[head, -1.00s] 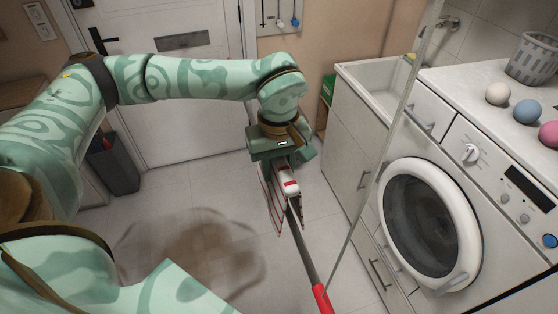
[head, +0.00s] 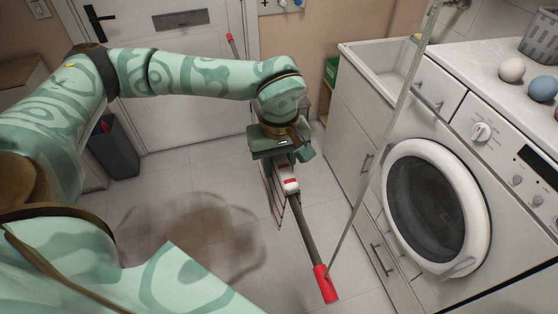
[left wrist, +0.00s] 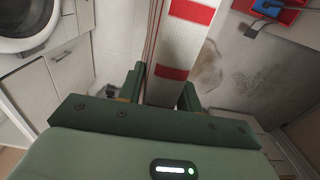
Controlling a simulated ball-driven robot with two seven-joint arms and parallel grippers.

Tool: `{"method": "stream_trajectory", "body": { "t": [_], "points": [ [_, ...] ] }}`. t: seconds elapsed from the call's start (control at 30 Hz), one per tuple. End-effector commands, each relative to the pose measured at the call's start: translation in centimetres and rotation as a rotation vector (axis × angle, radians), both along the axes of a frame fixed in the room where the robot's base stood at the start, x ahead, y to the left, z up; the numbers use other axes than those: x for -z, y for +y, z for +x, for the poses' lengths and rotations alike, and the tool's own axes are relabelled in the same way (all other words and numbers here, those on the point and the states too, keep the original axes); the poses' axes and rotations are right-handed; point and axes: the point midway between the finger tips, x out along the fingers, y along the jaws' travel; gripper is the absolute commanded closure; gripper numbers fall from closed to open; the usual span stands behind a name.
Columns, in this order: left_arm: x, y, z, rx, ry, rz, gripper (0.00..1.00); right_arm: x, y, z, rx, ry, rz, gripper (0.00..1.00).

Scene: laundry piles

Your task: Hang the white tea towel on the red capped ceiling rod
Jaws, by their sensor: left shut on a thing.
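The rod (head: 307,231) is dark grey with a red cap (head: 325,284) at its near end. A second red cap (head: 230,44) shows beyond my arm, in line with it. My left gripper (head: 284,163) is over the rod's middle in the head view and hides part of it. It is shut on the white tea towel (head: 289,181), which has red stripes. In the left wrist view the towel (left wrist: 185,45) is a narrow striped strip between the fingers (left wrist: 161,88). I cannot tell whether towel and rod touch. My right gripper is out of view.
A thin pale strip (head: 392,125) slants from the top down to the near cap. The washing machine (head: 435,205) and sink cabinet (head: 352,120) stand at the right. A dark bin (head: 115,152) is by the door (head: 180,90). Open floor lies below my arm.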

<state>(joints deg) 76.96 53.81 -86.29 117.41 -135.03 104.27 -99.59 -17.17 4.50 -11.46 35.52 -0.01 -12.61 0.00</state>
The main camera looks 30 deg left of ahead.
Motion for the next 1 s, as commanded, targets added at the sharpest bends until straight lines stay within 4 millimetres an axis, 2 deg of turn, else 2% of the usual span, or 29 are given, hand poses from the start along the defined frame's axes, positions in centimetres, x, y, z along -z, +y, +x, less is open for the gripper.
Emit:
{"method": "stream_trajectory", "body": {
  "t": [0.13,0.17,0.23,0.27,0.53,0.67,0.77,1.0],
  "points": [
    [0.0,0.0,0.0,0.000,0.000,0.000,0.90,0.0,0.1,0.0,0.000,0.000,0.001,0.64],
    [0.0,0.0,0.0,0.000,0.000,0.000,0.63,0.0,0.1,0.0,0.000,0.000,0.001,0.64],
    [0.0,0.0,0.0,0.000,0.000,0.000,0.43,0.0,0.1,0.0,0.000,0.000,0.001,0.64],
    [0.0,0.0,0.0,0.000,0.000,0.000,0.40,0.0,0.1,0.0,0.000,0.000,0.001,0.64],
    [-0.1,0.0,0.0,0.000,0.000,0.000,0.40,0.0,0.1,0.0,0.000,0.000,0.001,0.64],
    [-1.3,0.0,0.1,-0.001,-0.003,0.000,0.40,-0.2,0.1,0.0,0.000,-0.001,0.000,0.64],
    [-3.3,0.0,0.1,-0.001,-0.005,0.000,0.40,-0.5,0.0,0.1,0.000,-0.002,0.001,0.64],
    [-10.0,0.0,0.1,0.000,-0.007,0.001,0.40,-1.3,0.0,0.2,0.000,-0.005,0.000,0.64]
  ]
}}
